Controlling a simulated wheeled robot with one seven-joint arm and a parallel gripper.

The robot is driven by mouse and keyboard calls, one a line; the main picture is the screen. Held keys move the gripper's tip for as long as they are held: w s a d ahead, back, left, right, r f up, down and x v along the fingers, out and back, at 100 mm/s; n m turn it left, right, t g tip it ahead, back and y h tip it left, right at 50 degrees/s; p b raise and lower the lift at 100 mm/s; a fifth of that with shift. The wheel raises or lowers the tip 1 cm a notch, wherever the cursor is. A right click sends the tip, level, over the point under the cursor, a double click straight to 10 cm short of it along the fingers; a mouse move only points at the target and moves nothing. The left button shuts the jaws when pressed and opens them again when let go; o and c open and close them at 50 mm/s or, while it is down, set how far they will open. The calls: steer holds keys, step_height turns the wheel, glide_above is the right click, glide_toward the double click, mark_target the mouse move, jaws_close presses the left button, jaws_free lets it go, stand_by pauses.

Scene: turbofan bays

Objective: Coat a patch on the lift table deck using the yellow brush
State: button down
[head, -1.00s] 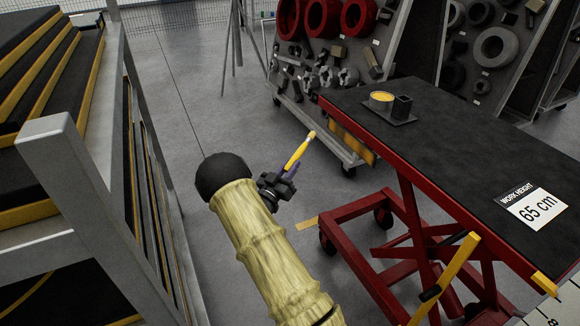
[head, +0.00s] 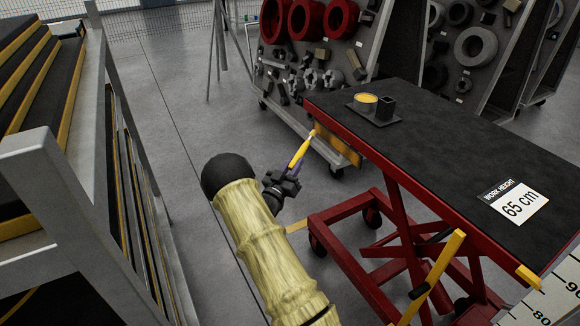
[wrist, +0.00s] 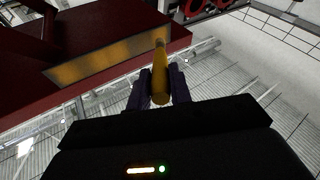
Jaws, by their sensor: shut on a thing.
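My gripper (head: 286,181) is shut on the yellow brush (head: 301,152), which points up and away from it. The brush (wrist: 160,72) also shows between the fingers in the wrist view. I hold it in the air to the left of the lift table, apart from the deck. The lift table deck (head: 440,145) is dark with a red frame. A tray (head: 377,117) at its far left corner holds a round tub (head: 366,99) with yellow contents and a small dark square cup (head: 386,106). I cannot make out a marked patch on the deck.
A "WORK HEIGHT 65 cm" sign (head: 513,202) lies on the deck's near right part. A parts cart (head: 310,120) stands behind the table. Grey floor is open between rack and table.

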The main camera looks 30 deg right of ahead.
steer(key=shift+s, duration=0.1)
stand_by(0.3)
steer(key=shift+d, duration=0.7)
stand_by(0.3)
steer(key=shift+s, duration=1.7)
steer(key=s, duration=0.3)
steer(key=shift+s+d, duration=0.1)
steer(key=shift+s, duration=0.25)
